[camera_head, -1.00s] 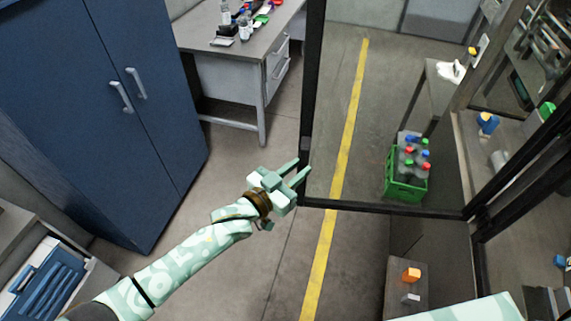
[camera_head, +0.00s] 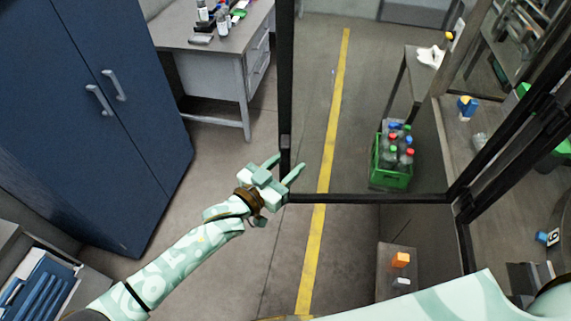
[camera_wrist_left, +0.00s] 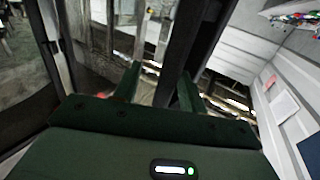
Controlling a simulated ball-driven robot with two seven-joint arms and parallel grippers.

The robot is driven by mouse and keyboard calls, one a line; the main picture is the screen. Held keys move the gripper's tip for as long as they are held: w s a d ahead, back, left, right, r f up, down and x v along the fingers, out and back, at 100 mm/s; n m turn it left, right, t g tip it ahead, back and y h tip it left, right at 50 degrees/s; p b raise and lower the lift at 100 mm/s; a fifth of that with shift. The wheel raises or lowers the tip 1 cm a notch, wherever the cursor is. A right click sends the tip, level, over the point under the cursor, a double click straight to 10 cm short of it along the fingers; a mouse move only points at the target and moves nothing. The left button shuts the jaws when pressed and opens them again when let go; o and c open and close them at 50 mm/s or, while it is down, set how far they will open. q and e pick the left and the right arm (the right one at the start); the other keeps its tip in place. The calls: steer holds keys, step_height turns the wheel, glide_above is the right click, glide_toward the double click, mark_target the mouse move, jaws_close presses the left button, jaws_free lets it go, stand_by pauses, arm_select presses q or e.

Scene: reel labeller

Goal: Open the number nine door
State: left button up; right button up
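The door is a clear panel in a black frame (camera_head: 286,60), standing swung out from the machine at right. Its bottom rail (camera_head: 370,198) runs towards the machine. My left gripper (camera_head: 285,166) is at the lower free corner of the frame, with its fingers apart on either side of the upright. In the left wrist view, the dark upright (camera_wrist_left: 182,45) passes between the spread fingers (camera_wrist_left: 160,88); contact cannot be told. No number nine shows on the door itself. My right gripper is out of view; a pale green part of my body fills the bottom right.
A blue cabinet (camera_head: 85,110) stands at left and a grey desk (camera_head: 215,55) behind. A green crate of bottles (camera_head: 390,176) shows through the panel. A small blue block (camera_head: 547,237) with a digit, six or nine, is at right. Floor is clear around the yellow line (camera_head: 335,110).

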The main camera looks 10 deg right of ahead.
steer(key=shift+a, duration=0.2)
arm_select(q)
steer(key=shift+a+f, duration=0.1)
steer(key=shift+a, duration=0.1)
steer(key=b+v, duration=0.1)
steer(key=v, duration=1.5)
steer(key=shift+b, duration=0.4)
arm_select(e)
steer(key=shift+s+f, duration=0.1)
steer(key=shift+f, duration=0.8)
arm_select(q)
steer(key=shift+s, duration=0.15)
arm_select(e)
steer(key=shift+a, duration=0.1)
